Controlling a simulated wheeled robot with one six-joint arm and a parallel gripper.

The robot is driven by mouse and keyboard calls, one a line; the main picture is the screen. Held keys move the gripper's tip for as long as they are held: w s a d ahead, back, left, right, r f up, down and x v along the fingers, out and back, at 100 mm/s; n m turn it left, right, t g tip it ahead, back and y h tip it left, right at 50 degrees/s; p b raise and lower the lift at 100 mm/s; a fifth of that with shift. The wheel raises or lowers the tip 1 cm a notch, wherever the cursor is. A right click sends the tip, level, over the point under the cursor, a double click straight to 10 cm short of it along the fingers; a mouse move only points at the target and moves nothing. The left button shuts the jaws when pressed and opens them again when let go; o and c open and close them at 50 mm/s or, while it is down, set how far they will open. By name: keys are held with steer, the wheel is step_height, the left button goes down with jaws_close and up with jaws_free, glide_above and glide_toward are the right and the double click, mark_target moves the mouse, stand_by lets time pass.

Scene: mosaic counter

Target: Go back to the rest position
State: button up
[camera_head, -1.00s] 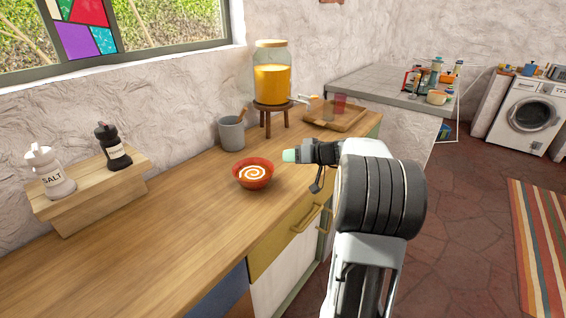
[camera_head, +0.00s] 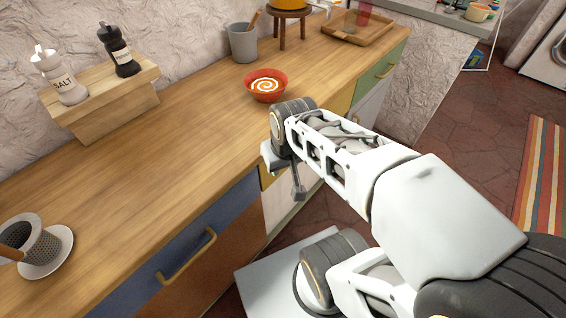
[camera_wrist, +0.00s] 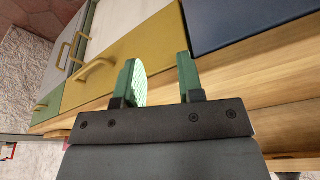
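My gripper (camera_wrist: 160,80) shows in the wrist view with its two green fingers spread apart and nothing between them. Beyond the fingers are the wooden counter edge and the yellow drawer front (camera_wrist: 135,55). In the head view my arm reaches from the lower right to the counter's front edge. Its wrist is just in front of the red bowl (camera_head: 266,86) with a white swirl, and the fingers cannot be made out there. The bowl sits upright on the wooden counter (camera_head: 150,160), apart from my arm.
A wooden riser (camera_head: 105,98) holds a salt mill (camera_head: 60,80) and a dark pepper mill (camera_head: 119,52). A grey cup (camera_head: 243,44) and a wooden stool (camera_head: 291,28) stand behind the bowl. A strainer on a saucer (camera_head: 52,262) is at the lower left. The counter's middle is clear.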

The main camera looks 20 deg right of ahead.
steer(key=shift+s, duration=0.1)
steer(key=w+p+v, duration=0.3)
steer(key=p+v, duration=1)
steer(key=v, duration=0.1)
steer(key=shift+a+r+t, duration=0.3)
steer(key=shift+r+t, duration=0.05)
steer(key=shift+t, duration=0.05)
